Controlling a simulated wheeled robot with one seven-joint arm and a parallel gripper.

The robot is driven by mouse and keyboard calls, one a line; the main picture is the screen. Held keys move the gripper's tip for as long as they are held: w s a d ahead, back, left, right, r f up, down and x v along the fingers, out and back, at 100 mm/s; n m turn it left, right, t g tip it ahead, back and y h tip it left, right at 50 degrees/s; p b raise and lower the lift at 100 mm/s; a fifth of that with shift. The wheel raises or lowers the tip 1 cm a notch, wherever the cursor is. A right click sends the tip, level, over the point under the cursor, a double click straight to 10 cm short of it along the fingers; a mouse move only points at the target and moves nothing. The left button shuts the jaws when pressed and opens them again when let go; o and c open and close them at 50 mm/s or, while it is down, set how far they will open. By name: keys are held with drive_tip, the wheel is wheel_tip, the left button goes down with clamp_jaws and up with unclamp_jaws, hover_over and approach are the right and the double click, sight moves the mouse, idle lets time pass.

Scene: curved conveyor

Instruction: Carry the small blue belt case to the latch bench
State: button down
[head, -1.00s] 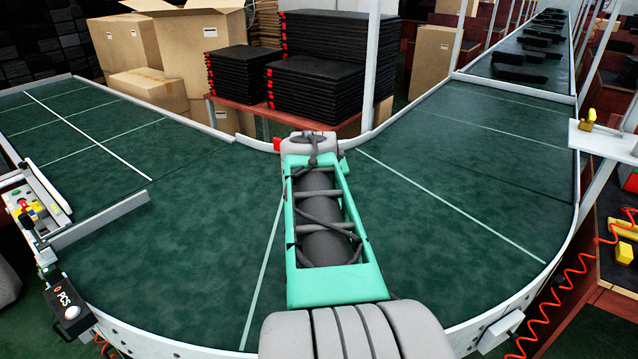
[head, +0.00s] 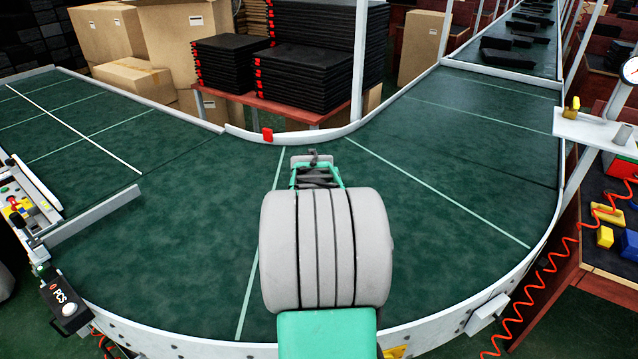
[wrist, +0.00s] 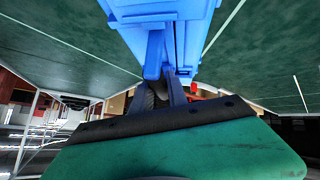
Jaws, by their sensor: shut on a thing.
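The blue belt case (wrist: 165,10) fills the top middle of the wrist view, close to the camera and cut off by the picture edge. My gripper (wrist: 167,68) is shut on it, with its fingers against the case's near end. In the head view my own arm hides the gripper and the case. A bench (head: 592,284) with a dark mat stands at the right in the head view; I cannot tell whether it is the latch bench.
The green curved conveyor (head: 430,190) spreads around my arm, its middle clear. A raised pale rim (head: 215,349) edges it. Black trays (head: 305,80) and cartons (head: 135,80) stand behind. An orange coiled cord (head: 530,300) hangs beside the right bench. A white ledge (head: 590,130) juts at right.

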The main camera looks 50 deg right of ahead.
drive_tip(key=shift+w+r, duration=0.1)
drive_tip(key=shift+r, duration=0.1)
drive_tip(key=shift+f, duration=0.15)
drive_tip(key=c, duration=1.7)
unclamp_jaws()
drive_tip(key=shift+f, duration=0.2)
drive_tip(key=o, duration=0.4)
